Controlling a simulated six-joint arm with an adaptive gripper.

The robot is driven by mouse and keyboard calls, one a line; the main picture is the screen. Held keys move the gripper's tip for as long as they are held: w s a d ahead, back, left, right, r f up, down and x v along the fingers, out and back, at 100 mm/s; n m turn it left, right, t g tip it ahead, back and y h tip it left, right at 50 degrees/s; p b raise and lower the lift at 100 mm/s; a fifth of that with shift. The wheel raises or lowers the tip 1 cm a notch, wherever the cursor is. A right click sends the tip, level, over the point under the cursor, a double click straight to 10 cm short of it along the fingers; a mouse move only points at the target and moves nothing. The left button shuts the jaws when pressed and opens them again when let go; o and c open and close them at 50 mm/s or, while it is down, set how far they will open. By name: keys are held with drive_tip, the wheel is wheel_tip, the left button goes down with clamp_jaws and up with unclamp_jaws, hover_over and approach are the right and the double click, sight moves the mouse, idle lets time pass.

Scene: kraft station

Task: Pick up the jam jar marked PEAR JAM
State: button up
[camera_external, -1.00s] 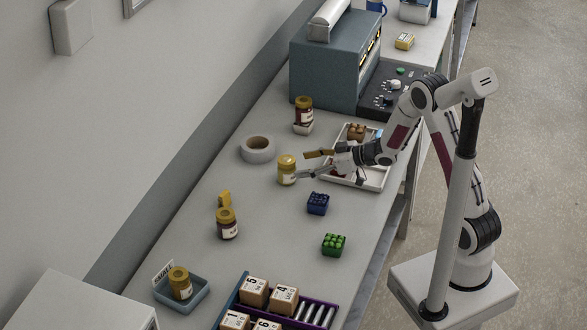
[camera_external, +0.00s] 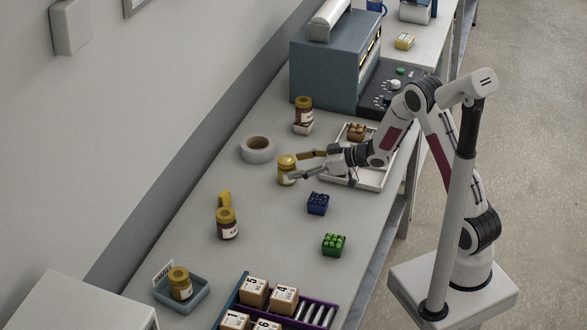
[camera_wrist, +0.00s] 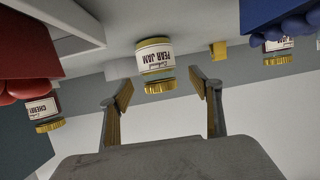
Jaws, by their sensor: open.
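The jar marked PEAR JAM (camera_wrist: 155,55) has a gold lid and a pale label, and shows upside down in the wrist view. In the external view a gold-lidded jar with yellowish contents (camera_external: 286,172) stands upright on the bench right at my fingertips. My gripper (camera_external: 297,166) is open, reaching leftward, with its fingers (camera_wrist: 160,82) spread either side of the jar's line in the wrist view. The jar's lid sits around the level of the fingertips there. I see no contact, but cannot tell the exact gap.
A jar marked CHERRY (camera_wrist: 42,108) is at left in the wrist view. Other jars stand at the back (camera_external: 303,108), in front (camera_external: 227,225) and in a blue tray (camera_external: 160,291). A tape roll (camera_external: 258,150), blue (camera_external: 317,204) and green (camera_external: 333,244) boxes are near.

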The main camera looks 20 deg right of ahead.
sight(295, 168)
drive_tip(key=shift+w+a+f, duration=0.9)
drive_tip(key=shift+w+f, duration=0.05)
drive_tip(key=shift+w, duration=0.05)
drive_tip(key=shift+x, duration=0.95)
drive_tip(key=shift+r, duration=0.1)
drive_tip(key=c, duration=1.5)
